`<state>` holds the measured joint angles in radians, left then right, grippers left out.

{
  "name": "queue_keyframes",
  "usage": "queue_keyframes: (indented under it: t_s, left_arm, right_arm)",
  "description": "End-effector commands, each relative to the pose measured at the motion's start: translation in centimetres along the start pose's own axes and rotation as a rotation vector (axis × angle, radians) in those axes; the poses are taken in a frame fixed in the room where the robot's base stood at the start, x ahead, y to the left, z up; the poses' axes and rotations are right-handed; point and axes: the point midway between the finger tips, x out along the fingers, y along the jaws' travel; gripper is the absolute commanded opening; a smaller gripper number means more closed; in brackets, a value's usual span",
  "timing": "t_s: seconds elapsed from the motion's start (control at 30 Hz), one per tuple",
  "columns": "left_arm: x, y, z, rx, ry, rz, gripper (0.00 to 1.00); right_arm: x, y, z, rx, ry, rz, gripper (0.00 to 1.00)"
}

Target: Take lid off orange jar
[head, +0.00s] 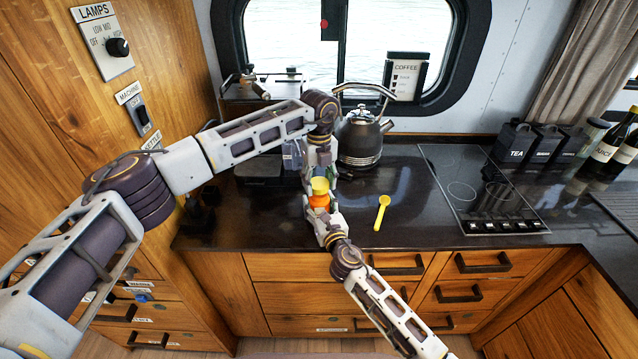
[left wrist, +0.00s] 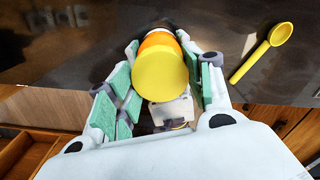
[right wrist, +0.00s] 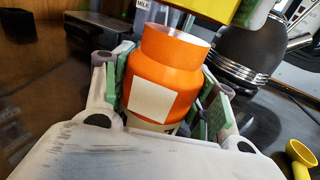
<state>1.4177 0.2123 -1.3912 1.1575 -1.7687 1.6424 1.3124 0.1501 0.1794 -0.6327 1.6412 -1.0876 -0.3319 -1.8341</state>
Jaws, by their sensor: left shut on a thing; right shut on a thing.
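The orange jar (head: 319,201) has a blank pale label and stands upright over the counter's front part. My right gripper (head: 324,216) is shut on its body, one finger on each side, in the right wrist view (right wrist: 165,85). The yellow lid (head: 320,185) is above the jar, held by my left gripper (head: 319,172), which is shut on it. In the right wrist view the lid (right wrist: 200,8) is apart from the jar, whose open neck shows below it. The left wrist view shows the lid's round top (left wrist: 160,75) between the fingers.
A yellow scoop (head: 382,212) lies on the dark counter (head: 410,195) to the right. A black kettle (head: 360,142) stands behind. A cooktop (head: 478,190), canisters (head: 514,143) and bottles are further right. The counter around the scoop is clear.

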Motion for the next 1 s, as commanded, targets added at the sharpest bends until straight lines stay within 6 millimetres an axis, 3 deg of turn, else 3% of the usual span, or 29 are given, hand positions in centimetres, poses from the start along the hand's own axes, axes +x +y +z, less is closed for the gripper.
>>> queue_keyframes:
  t_s: [0.3, 0.63, 0.67, 0.83, 1.0]
  left_arm:
    - [-2.8, 0.0, 0.0, 0.0, -0.001, -0.001, 0.23]
    - [-3.2, 0.0, 0.0, 0.0, 0.0, 0.0, 0.23]
    - [-3.2, 0.0, 0.0, 0.0, 0.0, 0.0, 0.23]
    - [-3.2, 0.0, 0.0, 0.0, 0.0, 0.0, 0.23]
    - [-3.2, 0.0, 0.0, 0.0, 0.0, 0.0, 0.23]
  right_arm:
    - [0.0, -0.1, 0.0, 0.0, 0.0, -0.001, 0.0]
    - [0.0, -0.1, 0.0, 0.0, 0.0, -0.001, 0.0]
    - [0.0, -0.1, 0.0, 0.0, 0.0, -0.001, 0.58]
    - [0.0, 0.0, 0.0, 0.0, 0.0, -0.001, 0.8]
    - [0.0, 0.0, 0.0, 0.0, 0.0, 0.0, 0.82]
